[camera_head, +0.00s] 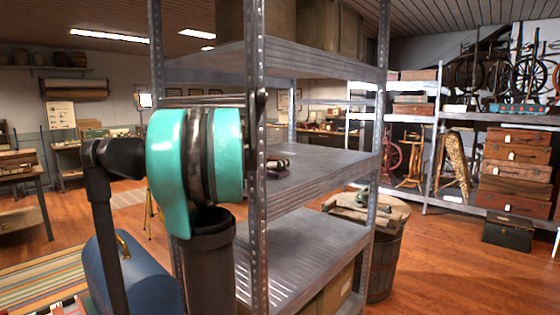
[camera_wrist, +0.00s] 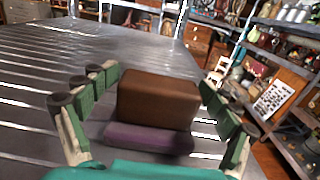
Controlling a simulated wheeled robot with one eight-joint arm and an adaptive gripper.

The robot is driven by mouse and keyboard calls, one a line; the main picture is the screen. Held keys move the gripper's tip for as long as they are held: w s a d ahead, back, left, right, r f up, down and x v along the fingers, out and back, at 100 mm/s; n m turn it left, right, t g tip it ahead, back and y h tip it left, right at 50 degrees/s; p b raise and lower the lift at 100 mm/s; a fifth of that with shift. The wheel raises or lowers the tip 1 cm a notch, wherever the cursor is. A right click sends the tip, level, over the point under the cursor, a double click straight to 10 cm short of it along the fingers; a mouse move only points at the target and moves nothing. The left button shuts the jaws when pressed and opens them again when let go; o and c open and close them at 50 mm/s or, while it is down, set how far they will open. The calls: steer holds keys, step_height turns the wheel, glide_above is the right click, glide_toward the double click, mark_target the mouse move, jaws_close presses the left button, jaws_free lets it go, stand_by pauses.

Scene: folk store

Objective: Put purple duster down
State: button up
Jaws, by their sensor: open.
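The purple duster (camera_wrist: 150,138) is a block with a purple layer below a brown top. In the wrist view it sits between the spread fingers of my gripper (camera_wrist: 158,80), with gaps at both sides. My gripper is open around it. In the head view a small purple part of the duster (camera_head: 278,173) shows at the middle shelf board (camera_head: 325,168), just right of the near post. The duster appears to rest flat on this grey metal board. My teal arm and the post hide most of the gripper there.
The board around the duster is largely bare. Metal posts (camera_head: 257,200) stand at the shelf corners, and an upper board (camera_head: 310,65) lies above. A wooden barrel (camera_head: 385,262) stands right of the shelf. Stacked brown cases (camera_head: 515,170) stand at the far right.

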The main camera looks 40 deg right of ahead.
steer(key=a, duration=0.6)
steer(key=s+a, duration=0.1)
steer(key=a, duration=0.2)
steer(key=shift+a, duration=0.4)
steer(key=shift+w, duration=0.1)
